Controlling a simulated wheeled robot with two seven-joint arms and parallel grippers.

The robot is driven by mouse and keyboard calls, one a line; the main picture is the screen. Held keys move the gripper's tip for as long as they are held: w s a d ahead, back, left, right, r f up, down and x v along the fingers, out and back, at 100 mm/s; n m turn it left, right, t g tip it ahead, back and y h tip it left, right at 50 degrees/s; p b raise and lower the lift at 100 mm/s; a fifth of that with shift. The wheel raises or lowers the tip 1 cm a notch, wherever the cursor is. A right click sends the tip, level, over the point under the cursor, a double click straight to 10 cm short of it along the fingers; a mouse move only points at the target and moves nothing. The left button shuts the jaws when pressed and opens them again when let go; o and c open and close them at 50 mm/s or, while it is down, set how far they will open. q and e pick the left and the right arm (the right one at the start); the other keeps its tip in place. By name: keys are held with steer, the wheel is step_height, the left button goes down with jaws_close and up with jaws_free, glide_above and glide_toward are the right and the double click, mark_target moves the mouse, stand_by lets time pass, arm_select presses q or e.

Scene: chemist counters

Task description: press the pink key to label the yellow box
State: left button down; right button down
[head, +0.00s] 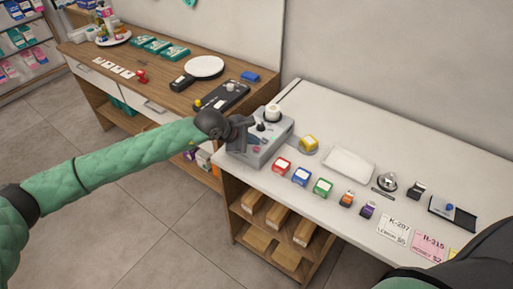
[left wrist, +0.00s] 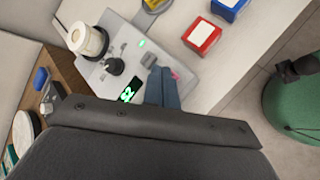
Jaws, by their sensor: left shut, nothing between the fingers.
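The grey label machine (head: 275,145) stands at the left end of the white counter. My left gripper (head: 243,143) is shut and empty over its front left part. In the left wrist view the shut fingers (left wrist: 157,72) point at the key area of the machine (left wrist: 185,85). A bit of the pink key (left wrist: 175,74) shows just beside the fingertips; the rest is hidden, and I cannot tell whether they touch it. My right gripper is not visible.
A row of red (head: 282,164), blue (head: 302,176) and green (head: 322,187) boxes lies along the counter's front edge. A white roll (head: 272,113) and a dark knob stand on the machine. A green light (left wrist: 142,43) and green display (left wrist: 129,90) are lit. A bell (head: 387,183) stands farther right.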

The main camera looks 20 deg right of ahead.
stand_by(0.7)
arm_select(q)
steer(key=shift+f+b, duration=0.4)
steer(key=shift+b, duration=0.55)
